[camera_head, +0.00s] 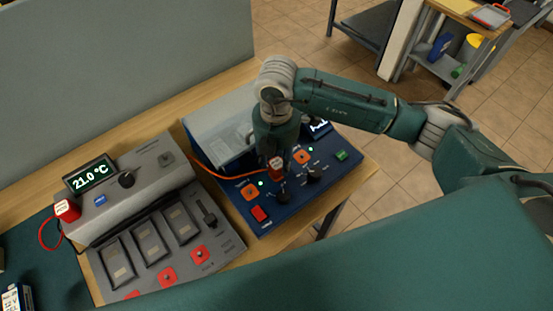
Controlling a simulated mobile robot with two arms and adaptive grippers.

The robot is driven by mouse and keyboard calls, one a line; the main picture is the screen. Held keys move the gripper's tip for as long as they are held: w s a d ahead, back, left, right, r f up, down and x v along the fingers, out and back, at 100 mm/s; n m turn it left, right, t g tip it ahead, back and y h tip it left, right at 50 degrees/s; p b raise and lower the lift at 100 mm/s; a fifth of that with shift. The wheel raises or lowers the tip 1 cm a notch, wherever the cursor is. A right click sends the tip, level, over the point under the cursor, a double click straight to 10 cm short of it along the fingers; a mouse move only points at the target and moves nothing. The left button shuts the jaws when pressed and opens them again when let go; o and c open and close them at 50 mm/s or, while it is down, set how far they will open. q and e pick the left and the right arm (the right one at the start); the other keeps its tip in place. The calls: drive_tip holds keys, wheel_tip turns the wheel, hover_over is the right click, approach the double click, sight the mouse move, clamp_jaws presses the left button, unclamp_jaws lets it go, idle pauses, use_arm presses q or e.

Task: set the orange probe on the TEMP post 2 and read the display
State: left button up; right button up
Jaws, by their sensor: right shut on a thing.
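My right gripper (280,160) reaches down over the blue panel (268,216) and is shut on the orange probe (277,164), whose orange cable (215,172) runs off to the left. The fingers and arm partly hide the probe, and I cannot tell whether its tip touches the panel. Two orange square posts, one at left (250,191) and one at right (302,157), each have a green light nearby. Their labels are too small to read, so I cannot tell which is TEMP post 2. The display (90,175) on the grey unit reads 21.0 °C. My left gripper is not in view.
A red probe (67,210) with a red cable sits at the grey unit's left end. The blue panel also bears a red button (259,213), black knobs and a green part (341,155).

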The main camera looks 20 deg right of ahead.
sight(276, 162)
drive_tip(key=shift+f+b, duration=0.5)
drive_tip(key=shift+f, duration=0.2)
drive_tip(key=o, duration=0.9)
drive_tip(key=shift+r, duration=0.15)
wheel_tip(276, 162, up, 11)
drive_tip(key=p, duration=0.7)
